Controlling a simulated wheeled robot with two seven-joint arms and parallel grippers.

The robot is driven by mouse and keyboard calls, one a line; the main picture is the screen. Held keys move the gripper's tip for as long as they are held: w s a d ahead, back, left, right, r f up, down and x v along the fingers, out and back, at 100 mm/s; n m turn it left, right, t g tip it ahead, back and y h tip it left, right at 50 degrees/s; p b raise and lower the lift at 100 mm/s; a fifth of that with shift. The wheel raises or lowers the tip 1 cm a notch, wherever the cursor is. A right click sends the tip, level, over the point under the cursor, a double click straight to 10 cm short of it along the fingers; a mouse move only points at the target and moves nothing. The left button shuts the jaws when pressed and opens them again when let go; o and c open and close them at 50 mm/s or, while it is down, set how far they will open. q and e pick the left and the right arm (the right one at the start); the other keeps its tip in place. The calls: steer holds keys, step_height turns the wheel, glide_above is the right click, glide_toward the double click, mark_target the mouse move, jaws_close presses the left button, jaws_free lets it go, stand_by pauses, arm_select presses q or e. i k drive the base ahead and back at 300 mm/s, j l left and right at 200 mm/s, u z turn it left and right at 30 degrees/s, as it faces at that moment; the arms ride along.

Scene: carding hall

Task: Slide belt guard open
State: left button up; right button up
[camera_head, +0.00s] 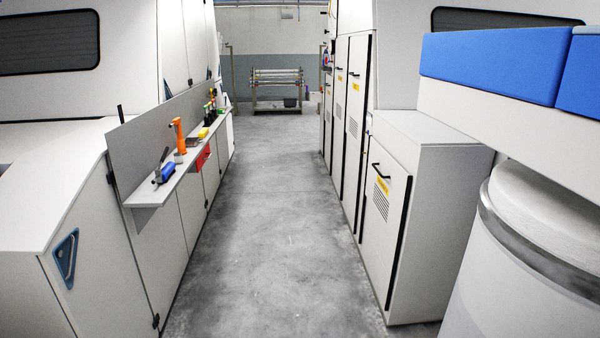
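I cannot tell for certain which panel is the belt guard. On the right a low white cabinet has a front panel (383,222) with a black handle, a yellow label and vent slots. This panel looks closed. Taller white panels (354,105) with black handles and yellow labels stand behind it along the aisle, and they look closed too. Neither of my grippers shows in the head view, and nothing is seen touching any panel.
A grey concrete aisle (265,210) runs clear between the machines. On the left a narrow shelf (160,192) holds a blue tool, an orange tool and bottles. At right stand a white drum (540,225) and blue blocks (495,65). A rack (277,90) stands at the far end.

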mark_target(358, 62)
steer(key=i, duration=2.5)
